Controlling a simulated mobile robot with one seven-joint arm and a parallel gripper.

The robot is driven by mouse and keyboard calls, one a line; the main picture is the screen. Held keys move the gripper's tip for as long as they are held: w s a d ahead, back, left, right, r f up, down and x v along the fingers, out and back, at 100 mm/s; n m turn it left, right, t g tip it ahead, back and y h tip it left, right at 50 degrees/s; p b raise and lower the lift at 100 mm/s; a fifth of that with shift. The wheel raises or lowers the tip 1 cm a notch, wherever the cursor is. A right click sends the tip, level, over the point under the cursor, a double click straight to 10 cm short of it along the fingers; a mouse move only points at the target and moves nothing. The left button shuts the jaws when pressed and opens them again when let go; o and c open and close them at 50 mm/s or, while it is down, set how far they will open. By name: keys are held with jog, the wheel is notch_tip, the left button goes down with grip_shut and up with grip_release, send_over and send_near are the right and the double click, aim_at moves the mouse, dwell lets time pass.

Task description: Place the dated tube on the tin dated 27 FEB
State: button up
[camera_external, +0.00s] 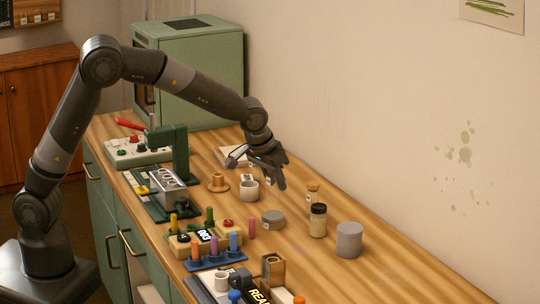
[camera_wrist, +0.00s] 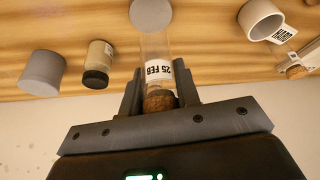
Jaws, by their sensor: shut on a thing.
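My gripper (camera_wrist: 160,92) is shut on the cork end of a clear tube (camera_wrist: 153,45). The tube's white label reads 25 FEB, and its far end points away from the wrist. In the external view my gripper (camera_external: 281,184) is above the back half of the table, right of the white cup; the held tube cannot be made out clearly there. A low round grey tin (camera_external: 273,219) lies on the table in front of my gripper. A grey disc, likely its top (camera_wrist: 151,14), shows beyond the tube in the wrist view. No date is readable on any tin.
The white cup (camera_external: 249,190) is left of my gripper. Racks with coloured pegs (camera_external: 215,256) fill the front. Bare wood lies around the tin.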

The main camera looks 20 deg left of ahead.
aim_at(275, 192)
jog(key=shift+f, duration=1.9)
jog(key=shift+f, duration=0.1)
jog(key=o, duration=0.9)
jog(key=shift+o, duration=0.2)
jog(key=v, duration=1.2)
jog(key=shift+a, duration=0.1)
